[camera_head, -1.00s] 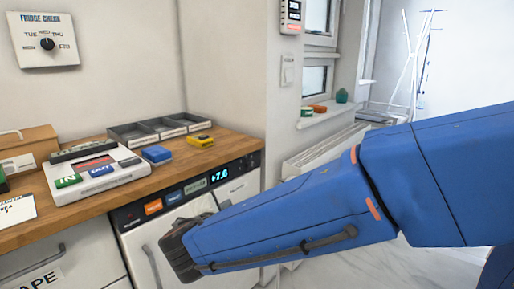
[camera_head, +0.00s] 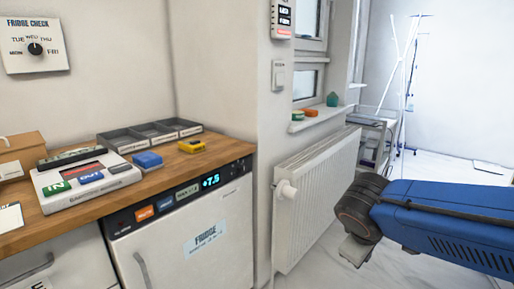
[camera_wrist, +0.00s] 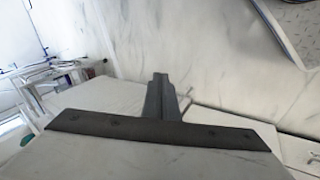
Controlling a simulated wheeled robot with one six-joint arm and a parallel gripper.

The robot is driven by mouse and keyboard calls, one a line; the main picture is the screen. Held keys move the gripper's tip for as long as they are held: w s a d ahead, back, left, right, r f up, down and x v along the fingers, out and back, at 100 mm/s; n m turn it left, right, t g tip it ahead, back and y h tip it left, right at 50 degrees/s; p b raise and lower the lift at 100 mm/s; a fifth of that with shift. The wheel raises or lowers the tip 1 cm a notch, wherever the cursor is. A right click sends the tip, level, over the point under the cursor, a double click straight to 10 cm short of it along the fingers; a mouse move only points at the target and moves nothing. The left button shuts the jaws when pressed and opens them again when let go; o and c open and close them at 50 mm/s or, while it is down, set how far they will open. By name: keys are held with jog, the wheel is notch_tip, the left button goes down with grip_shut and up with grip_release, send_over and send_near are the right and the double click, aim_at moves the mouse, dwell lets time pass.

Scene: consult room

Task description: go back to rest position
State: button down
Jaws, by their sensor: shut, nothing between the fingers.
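My arm comes in from the right edge of the head view, with its dark wrist (camera_head: 362,208) in front of the radiator's right end. My gripper shows in the wrist view (camera_wrist: 160,80) as dark fingers close together, with nothing between them. In the head view its fingers are too small and turned away to make out clearly. It is clear of the counter and holds nothing.
The wooden counter (camera_head: 210,160) carries a grey tray, a blue block (camera_head: 148,160) and a yellow item (camera_head: 192,146). Below is a white fridge (camera_head: 190,225) reading +7.5. A radiator (camera_head: 318,200) stands under the sill. Floor shows behind right.

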jog(key=s+d+f+m+y, duration=0.2)
jog(key=s+m+y, duration=0.2)
jog(key=s+m, duration=0.3)
jog(key=shift+s+d+m, duration=0.15)
jog(key=shift+s+m, duration=0.15)
jog(key=shift+s, duration=1.75)
